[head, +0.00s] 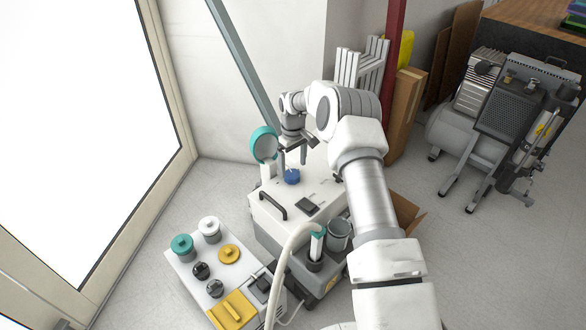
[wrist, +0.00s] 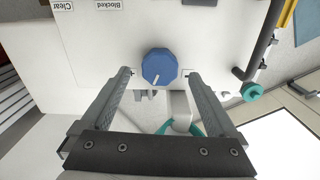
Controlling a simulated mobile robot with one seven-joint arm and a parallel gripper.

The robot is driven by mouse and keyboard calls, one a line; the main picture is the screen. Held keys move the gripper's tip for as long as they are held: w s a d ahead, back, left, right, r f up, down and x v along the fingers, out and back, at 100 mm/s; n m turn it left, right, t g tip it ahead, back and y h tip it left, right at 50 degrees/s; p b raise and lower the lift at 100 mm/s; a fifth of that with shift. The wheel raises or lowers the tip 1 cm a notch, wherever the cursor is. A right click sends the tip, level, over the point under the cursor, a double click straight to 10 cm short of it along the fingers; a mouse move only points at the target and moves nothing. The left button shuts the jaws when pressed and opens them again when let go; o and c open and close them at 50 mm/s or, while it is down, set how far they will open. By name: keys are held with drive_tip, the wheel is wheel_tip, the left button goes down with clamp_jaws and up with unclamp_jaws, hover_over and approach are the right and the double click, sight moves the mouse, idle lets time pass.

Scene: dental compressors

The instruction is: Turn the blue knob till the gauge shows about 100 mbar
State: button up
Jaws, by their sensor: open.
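The blue knob (head: 292,176) sits on the top of a white suction unit (head: 325,194). In the wrist view the knob (wrist: 159,67) is many-sided, with a white pointer mark towards its lower left. My gripper (wrist: 159,73) is open, with one finger on each side of the knob and a visible gap to each. In the head view my gripper (head: 292,160) is over the knob. The gauge (head: 264,144), round with a teal rim, stands at the unit's back left; its reading is too small to make out. In the wrist view only part of its teal rim (wrist: 197,129) shows.
A black handle (head: 272,206) is on the unit's top, left of a dark switch (head: 307,205). A clear jar (head: 339,235) and a pale hose (head: 285,255) are at its front. A low box with teal, white and yellow caps (head: 229,254) stands front left. A compressor (head: 510,120) is far right.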

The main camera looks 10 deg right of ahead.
wheel_tip(320, 180, up, 14)
drive_tip(key=p, duration=0.3)
drive_tip(key=shift+r, duration=0.2)
wheel_tip(320, 180, up, 14)
drive_tip(key=t, duration=0.1)
hover_over(293, 174)
drive_tip(key=s, duration=0.6)
drive_tip(key=s+r+m+t, duration=0.2)
drive_tip(key=s+r, duration=0.7)
drive_tip(key=s, duration=0.1)
drive_tip(key=s+m+t, duration=0.3)
drive_tip(key=s+m, duration=0.1)
drive_tip(key=s, duration=2.2)
wheel_tip(293, 174, up, 18)
drive_tip(key=p, duration=1.9)
drive_tip(key=shift+r, duration=0.2)
